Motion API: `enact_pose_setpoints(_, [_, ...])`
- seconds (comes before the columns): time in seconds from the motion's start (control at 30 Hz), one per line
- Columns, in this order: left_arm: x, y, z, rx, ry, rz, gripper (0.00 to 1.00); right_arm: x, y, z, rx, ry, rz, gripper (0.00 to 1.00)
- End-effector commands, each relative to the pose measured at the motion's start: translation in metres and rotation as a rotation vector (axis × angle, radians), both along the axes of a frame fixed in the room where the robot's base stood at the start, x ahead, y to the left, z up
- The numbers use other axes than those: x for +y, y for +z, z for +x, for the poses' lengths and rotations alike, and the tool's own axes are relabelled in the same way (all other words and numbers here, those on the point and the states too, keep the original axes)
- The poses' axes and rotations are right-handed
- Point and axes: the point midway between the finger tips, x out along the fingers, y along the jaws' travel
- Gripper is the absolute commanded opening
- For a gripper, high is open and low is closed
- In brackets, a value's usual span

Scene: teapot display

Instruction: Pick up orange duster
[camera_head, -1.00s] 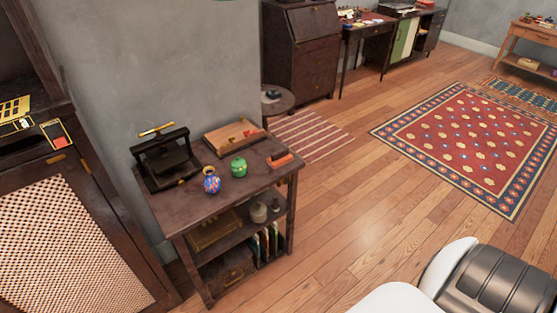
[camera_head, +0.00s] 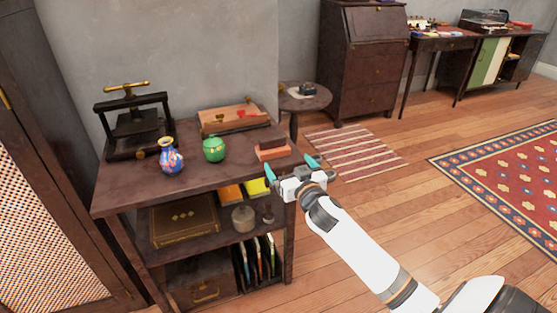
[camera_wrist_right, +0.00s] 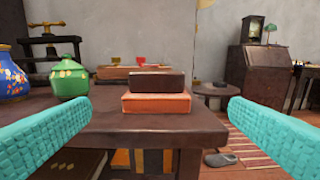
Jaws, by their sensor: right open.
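The orange duster (camera_head: 273,153) lies at the right end of the dark wooden shelf table's top (camera_head: 200,186). It has a dark brown upper block and an orange lower part. In the right wrist view the duster (camera_wrist_right: 156,103) sits near the table edge, centred between my fingers and ahead of them. My right gripper (camera_head: 291,168) has teal fingertips spread wide. It is empty, just off the table's front right corner, apart from the duster. My left gripper is not in view.
A green jar (camera_head: 214,150) and a blue patterned vase (camera_head: 171,157) stand left of the duster. A wooden box (camera_head: 232,118) is behind and a black press (camera_head: 135,127) is farther left. Open floor and a striped rug (camera_head: 357,153) lie to the right.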

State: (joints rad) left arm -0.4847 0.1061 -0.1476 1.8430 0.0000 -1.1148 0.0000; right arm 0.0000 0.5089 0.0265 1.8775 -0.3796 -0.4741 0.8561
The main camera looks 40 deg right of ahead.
Motion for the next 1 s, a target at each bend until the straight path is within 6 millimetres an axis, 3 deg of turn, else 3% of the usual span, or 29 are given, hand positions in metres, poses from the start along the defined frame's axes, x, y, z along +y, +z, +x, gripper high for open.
enact_pose_setpoints(0.23, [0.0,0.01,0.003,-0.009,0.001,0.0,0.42,-0.005,0.011,0.023,-0.03,0.001,-0.001,1.0])
enact_pose_setpoints(0.43, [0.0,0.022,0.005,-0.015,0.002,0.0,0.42,-0.012,0.01,0.054,-0.028,0.002,-0.001,1.0])
enact_pose_setpoints(0.7, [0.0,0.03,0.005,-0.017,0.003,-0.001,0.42,-0.016,0.007,0.072,-0.026,0.002,0.0,1.0])
enact_pose_setpoints(1.0, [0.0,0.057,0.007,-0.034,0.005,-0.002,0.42,-0.024,0.003,0.111,-0.025,0.001,-0.001,1.0])
